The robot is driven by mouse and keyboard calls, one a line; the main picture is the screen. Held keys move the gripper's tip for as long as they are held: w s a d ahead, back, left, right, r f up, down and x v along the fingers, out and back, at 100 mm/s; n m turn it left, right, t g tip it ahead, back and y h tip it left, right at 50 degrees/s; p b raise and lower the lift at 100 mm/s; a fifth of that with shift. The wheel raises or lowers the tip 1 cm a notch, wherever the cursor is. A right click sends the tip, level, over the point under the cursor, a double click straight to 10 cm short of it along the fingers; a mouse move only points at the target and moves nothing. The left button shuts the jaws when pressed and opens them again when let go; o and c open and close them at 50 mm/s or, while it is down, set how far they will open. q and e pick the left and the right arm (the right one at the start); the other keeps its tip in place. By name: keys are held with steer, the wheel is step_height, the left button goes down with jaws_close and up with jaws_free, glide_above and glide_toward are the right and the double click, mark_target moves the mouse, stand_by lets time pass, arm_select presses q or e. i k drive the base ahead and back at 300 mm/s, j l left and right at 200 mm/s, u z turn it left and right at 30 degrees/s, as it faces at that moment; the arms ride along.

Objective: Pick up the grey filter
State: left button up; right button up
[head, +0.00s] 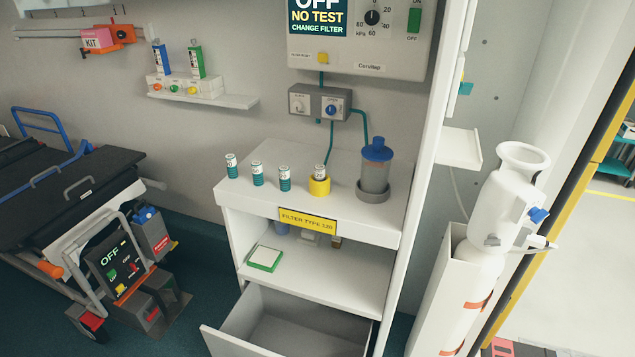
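Small white-and-teal cylinders (257,175) stand upright in a row on the white cabinet top, two more beside it (231,167) (284,179). Another white-topped cylinder (320,171) sits in a yellow ring holder (319,187). To the right, a grey jar with a blue lid (375,166) stands in a grey round base. Small items, including a greyish one (308,238), are partly hidden under the cabinet top, behind a yellow label reading "FILTER TYPE 120" (308,219). I cannot tell which thing is the grey filter. Neither of my grippers shows.
An open, empty-looking drawer (305,325) juts out below. A green-and-white box (265,258) lies on the middle shelf. A stretcher (75,190) stands left, a white gas cylinder (482,275) right. A wall panel (357,62) reads "CHANGE FILTER".

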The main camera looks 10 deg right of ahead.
mark_target(319, 169)
steer(key=i+l, duration=0.15)
steer(key=l, duration=0.25)
steer(key=i+l, duration=0.15)
steer(key=l, duration=0.25)
steer(key=i+l+u, duration=0.1)
steer(key=l, duration=0.3)
steer(key=i, duration=0.1)
